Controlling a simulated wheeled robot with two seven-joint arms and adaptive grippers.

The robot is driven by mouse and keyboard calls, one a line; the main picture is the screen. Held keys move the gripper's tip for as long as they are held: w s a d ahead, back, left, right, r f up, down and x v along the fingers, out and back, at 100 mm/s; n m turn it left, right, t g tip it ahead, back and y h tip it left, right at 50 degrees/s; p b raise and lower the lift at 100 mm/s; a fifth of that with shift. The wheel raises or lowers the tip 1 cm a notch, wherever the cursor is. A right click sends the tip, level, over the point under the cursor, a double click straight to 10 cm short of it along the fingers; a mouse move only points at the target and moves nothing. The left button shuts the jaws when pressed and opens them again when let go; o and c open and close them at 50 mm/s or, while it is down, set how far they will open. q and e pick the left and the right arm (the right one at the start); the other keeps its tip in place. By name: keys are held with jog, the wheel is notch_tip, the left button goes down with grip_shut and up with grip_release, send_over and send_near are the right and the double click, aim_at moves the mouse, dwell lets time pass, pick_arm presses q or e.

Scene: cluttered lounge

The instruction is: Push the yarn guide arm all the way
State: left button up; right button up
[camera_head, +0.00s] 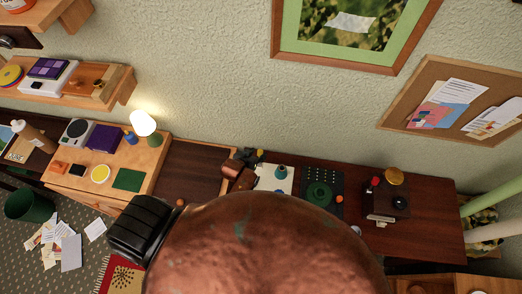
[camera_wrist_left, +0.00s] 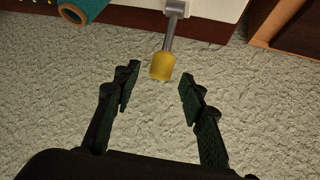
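The yarn guide arm is a grey metal rod with a yellow tip (camera_wrist_left: 162,66), reaching from the edge of a white base (camera_wrist_left: 210,8) in the left wrist view. In the head view its yellow tip (camera_head: 260,153) is a small spot beside the white base (camera_head: 268,184). My left gripper (camera_wrist_left: 158,78) is open, its dark fingers on either side of the yellow tip. No contact shows, and nothing is held. In the head view this gripper (camera_head: 253,157) is small and partly hidden at the base's left end.
A teal spool (camera_head: 281,172) stands on the white base. To the right are a black pegboard (camera_head: 328,178) and a dark box (camera_head: 399,203) with knobs. A lit lamp (camera_head: 144,123) is at left. A large reddish-brown rounded shape hides the lower middle of the head view.

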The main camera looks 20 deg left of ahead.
aim_at(259, 152)
pick_arm(q)
jog(key=x, duration=0.2)
jog(key=shift+w+f, duration=0.7)
jog(key=c, duration=0.7)
grip_shut()
pick_arm(e)
jog(key=shift+w+d, duration=0.2)
jog(key=shift+w, duration=0.15)
